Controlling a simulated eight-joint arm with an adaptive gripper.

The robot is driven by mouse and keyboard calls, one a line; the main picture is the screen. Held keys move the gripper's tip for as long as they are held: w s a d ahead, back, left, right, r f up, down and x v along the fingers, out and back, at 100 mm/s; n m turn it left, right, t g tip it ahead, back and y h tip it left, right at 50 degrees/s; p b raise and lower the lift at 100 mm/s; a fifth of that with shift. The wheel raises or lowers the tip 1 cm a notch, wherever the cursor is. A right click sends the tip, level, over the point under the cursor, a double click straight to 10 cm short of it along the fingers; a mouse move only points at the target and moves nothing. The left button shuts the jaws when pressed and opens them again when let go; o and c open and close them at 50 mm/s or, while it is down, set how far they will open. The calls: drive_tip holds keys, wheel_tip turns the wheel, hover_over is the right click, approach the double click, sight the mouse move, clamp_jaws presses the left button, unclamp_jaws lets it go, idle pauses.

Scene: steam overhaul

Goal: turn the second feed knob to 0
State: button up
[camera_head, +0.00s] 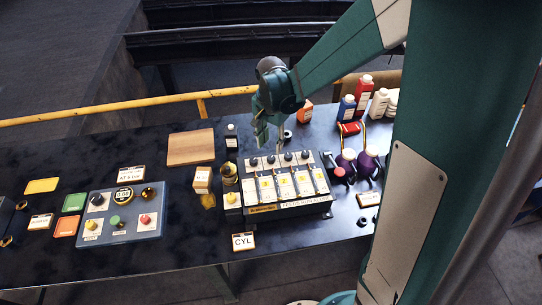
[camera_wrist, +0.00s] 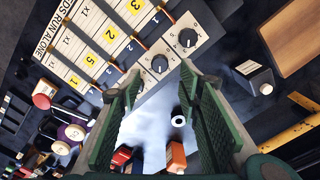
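The feed panel (camera_head: 290,208) is a dark box with yellow-numbered white strips and a row of black knobs along its back. Counting from the left in the head view, the second feed knob (camera_head: 270,159) is a small black dial. In the wrist view this knob (camera_wrist: 160,64) lies just beyond and between the fingertips, with printed digits around it; its exact setting is too small to read. The first knob (camera_wrist: 188,38) is beside it. My gripper (camera_head: 271,143) points down above the knob row, its fingers (camera_wrist: 160,80) apart with nothing between them. The left finger hides other knobs.
A dark bottle (camera_head: 231,137) and a brass fitting (camera_head: 229,173) stand left of the panel. Purple-based levers (camera_head: 367,160), a red spool (camera_head: 350,128) and several bottles stand to the right. A blue control box (camera_head: 120,215) sits further left. A yellow rail (camera_head: 130,107) runs behind the table.

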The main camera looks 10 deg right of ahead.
sight(271, 158)
drive_tip(key=shift+f, duration=0.2)
drive_tip(key=shift+f, duration=3.65)
drive_tip(key=c, duration=0.9)
